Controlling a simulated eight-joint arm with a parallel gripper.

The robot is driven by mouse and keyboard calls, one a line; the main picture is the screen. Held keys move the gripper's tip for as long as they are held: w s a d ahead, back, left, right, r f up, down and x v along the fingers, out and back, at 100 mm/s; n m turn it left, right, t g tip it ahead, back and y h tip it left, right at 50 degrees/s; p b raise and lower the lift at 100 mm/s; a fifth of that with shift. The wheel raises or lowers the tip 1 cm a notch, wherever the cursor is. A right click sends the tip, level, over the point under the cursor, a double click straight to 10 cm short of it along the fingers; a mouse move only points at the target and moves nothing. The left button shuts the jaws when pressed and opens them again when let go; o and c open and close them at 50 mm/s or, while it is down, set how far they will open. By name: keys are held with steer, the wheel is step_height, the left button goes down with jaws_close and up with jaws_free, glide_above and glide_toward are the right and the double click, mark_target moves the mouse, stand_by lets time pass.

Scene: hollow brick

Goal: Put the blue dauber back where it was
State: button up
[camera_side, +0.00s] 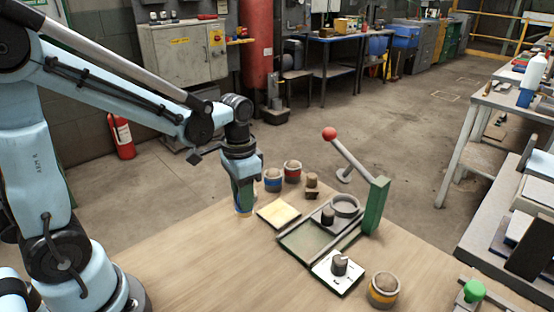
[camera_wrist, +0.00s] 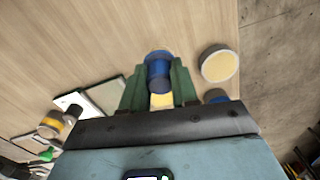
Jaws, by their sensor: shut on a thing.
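My gripper (camera_wrist: 157,88) is shut on the blue dauber (camera_wrist: 158,72), which shows between the green fingers in the wrist view. In the side view my gripper (camera_side: 243,205) points down close over the wooden table, left of a cream pad (camera_side: 278,214). Something pale shows at the fingertips there; I cannot tell whether it touches the table. A blue-banded pot (camera_side: 273,180) and a red-banded pot (camera_side: 292,172) stand just behind and to the right.
A brown dauber-like piece (camera_side: 312,187) stands near the pots. A green tray (camera_side: 305,242) and a lever with a red ball (camera_side: 329,133) are to the right. A white plate with a dark knob (camera_side: 340,265) and an orange-banded pot (camera_side: 382,290) are in front. The table's left front is clear.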

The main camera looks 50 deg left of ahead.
steer(key=shift+w+a+f, duration=0.2)
steer(key=shift+a+f, duration=0.15)
steer(key=shift+a, duration=0.1)
steer(key=shift+f, duration=1.9)
steer(key=shift+f, duration=0.1)
steer(key=o, duration=0.9)
steer(key=shift+o, duration=0.2)
